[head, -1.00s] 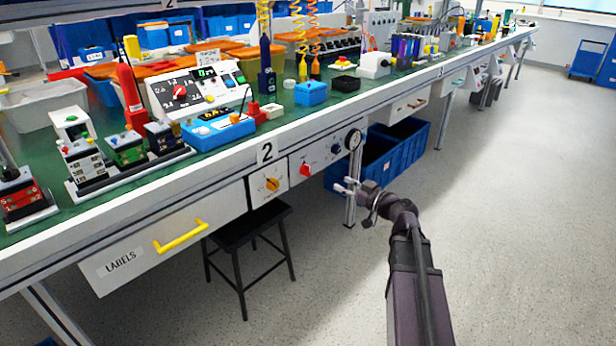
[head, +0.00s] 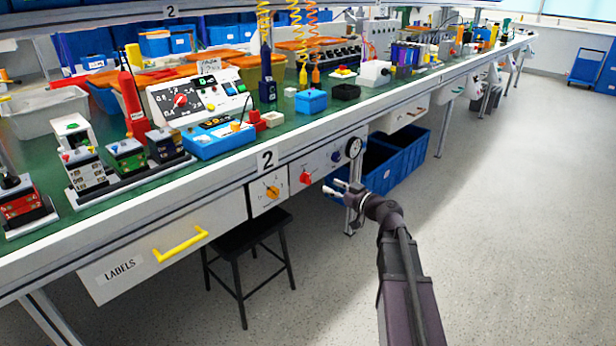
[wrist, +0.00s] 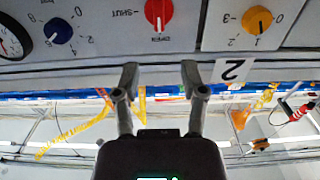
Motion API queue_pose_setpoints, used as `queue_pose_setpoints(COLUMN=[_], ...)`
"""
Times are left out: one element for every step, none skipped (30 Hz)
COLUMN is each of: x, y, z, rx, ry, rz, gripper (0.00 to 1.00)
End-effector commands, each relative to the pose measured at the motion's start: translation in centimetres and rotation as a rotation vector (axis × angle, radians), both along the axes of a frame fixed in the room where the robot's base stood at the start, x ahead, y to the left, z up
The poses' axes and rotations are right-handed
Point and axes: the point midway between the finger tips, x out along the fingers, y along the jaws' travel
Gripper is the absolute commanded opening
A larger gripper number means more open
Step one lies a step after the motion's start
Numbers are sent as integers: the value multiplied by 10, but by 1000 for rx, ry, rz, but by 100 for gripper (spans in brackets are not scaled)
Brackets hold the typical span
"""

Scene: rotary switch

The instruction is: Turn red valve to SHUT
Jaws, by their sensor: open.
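The red valve (head: 305,178) is a round knob on the white panel under the bench edge. In the wrist view, which is upside down, the red valve (wrist: 159,12) shows at the top, cut by the frame edge. Its white mark points to the label OPEN; the SHUT label (wrist: 124,13) is to its left in that view. My gripper (head: 333,186) is open and empty, in front of the panel and right of the valve in the head view. In the wrist view both fingertips (wrist: 160,70) are apart, with the valve beyond them.
An orange knob (head: 271,192) and a blue knob (head: 336,157) flank the valve, with a gauge (head: 354,147) further right. A black stool (head: 245,236) stands below. Blue bins (head: 405,165) are behind my gripper. The floor at right is clear.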

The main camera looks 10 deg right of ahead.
Motion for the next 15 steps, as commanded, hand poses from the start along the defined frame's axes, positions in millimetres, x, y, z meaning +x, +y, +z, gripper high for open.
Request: queue_pose_setpoints(x=[9,12,18,22,25,30,34,38,43,46,50,54,57,60,63], y=[5,8,11,14,17,20,23,26,29,32,34,38,40,42,45], z=[0,0,0,0,0,0,0,0,0,0,0,0,0,0,0], rx=[0,0,0,0,0,0,0,0,0,0,0,0,0,0,0], ry=[0,0,0,0,0,0,0,0,0,0,0,0,0,0,0], rz=[3,3,2,2,2,2,2,2,2,2,2,2,2,1,1], gripper=[54,54,54,54,54,54,54,54,54,54,54,54,54,54,54])
